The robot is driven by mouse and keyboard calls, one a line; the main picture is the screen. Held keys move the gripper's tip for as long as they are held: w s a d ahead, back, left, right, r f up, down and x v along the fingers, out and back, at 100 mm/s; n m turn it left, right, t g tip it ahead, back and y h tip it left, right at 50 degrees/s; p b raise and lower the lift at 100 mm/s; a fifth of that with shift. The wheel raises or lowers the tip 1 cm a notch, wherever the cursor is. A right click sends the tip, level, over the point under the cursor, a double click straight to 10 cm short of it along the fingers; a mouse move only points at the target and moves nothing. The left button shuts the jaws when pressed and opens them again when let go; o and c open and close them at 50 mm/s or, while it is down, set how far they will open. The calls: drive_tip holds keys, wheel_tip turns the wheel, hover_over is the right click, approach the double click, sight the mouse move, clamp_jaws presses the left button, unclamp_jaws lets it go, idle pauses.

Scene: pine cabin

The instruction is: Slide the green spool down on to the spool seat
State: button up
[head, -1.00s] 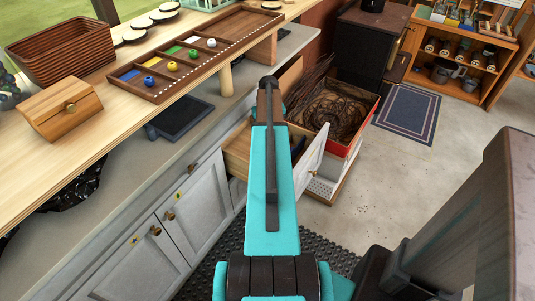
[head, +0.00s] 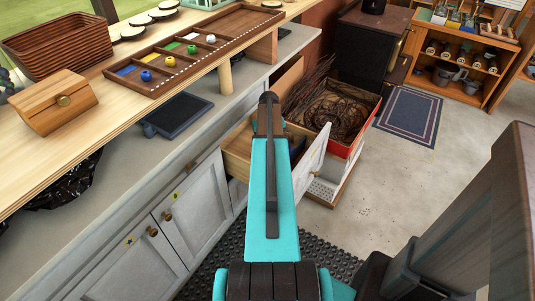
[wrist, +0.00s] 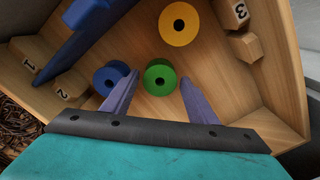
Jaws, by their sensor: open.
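The green spool (wrist: 160,78), a short ring with a dark centre hole, is inside a wooden drawer (wrist: 268,75) in the wrist view. My gripper (wrist: 159,79) is open, its two purple fingers on either side of the green spool. I cannot tell whether they touch it. A blue spool (wrist: 111,76) sits close by the left finger, and a yellow spool (wrist: 179,23) lies beyond the green one. I cannot make out which part is the spool seat. In the head view the drawer (head: 238,147) stands open, and my arm hides the gripper and spools.
Numbered wooden blocks 1 (wrist: 32,60), 2 (wrist: 70,88) and 3 (wrist: 238,14) and a long blue bar (wrist: 78,48) are also in the drawer. In the head view an open cabinet door (head: 313,163) and a red box of twigs (head: 335,115) stand right of it.

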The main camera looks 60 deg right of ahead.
drive_tip(key=shift+c, duration=0.4)
drive_tip(key=c, duration=0.7)
drive_tip(key=shift+c, duration=1.4)
drive_tip(key=shift+r+p, duration=1.8)
drive_tip(key=shift+r, duration=1.1)
wheel_tip(320, 180, up, 58)
drive_tip(key=a+n+p, duration=0.1)
drive_tip(key=n+p, duration=1.6)
drive_tip(key=p, duration=0.8)
drive_tip(key=shift+f+p, duration=0.15)
drive_tip(key=shift+p, duration=0.2)
